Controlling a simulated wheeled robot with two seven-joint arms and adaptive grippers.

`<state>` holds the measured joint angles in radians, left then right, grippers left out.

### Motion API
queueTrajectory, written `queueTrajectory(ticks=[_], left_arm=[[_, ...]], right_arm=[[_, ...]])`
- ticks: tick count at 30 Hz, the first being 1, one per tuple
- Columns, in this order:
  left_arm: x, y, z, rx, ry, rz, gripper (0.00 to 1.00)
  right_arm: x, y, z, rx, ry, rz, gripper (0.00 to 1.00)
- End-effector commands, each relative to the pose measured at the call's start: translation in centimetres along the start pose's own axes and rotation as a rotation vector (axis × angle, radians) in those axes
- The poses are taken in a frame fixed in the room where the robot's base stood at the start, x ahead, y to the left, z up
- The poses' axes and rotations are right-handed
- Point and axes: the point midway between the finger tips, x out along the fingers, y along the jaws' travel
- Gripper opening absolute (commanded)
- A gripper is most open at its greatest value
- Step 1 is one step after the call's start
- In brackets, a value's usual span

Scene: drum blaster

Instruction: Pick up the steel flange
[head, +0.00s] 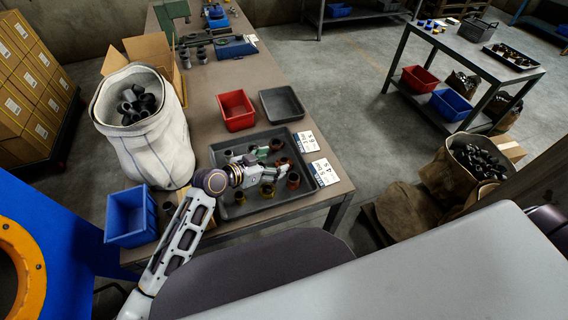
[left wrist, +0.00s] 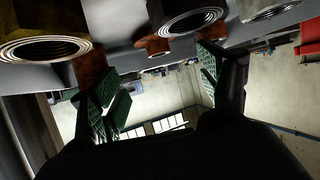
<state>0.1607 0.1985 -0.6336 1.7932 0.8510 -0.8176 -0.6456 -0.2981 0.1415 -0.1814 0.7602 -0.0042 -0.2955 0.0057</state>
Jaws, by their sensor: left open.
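My left gripper (head: 270,164) reaches over the black tray (head: 228,211) from the left. In the left wrist view the gripper (left wrist: 158,90) is open, its green-padded fingers spread apart with nothing held between them. Several ring-like threaded fittings stand in the tray around it. The left wrist view shows a brass-coloured fitting (left wrist: 45,45), a dark brown-rimmed fitting (left wrist: 187,22) and a greyish steel-looking fitting (left wrist: 272,10) cut off by the top edge. I cannot tell for sure which is the steel flange. My gripper and wrist hide part of the tray.
A red bin (head: 236,110) and an empty dark tray (head: 282,104) lie behind the tray. A white sack (head: 150,140) and a blue bin (head: 130,217) are at the left.

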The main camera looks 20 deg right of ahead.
Motion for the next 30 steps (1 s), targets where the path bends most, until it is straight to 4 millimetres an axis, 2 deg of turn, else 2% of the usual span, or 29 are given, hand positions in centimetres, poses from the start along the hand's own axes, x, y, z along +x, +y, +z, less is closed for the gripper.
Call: queueTrajectory(ticks=[14,30], left_arm=[[0.5,0.0,0.1,-0.001,0.001,0.0,0.77],[4.7,-0.1,0.9,-0.001,0.001,0.001,0.77]], right_arm=[[0.0,0.0,-0.1,0.0,0.001,0.0,0.4],[0.0,0.0,-0.8,0.001,0.01,0.0,0.4]])
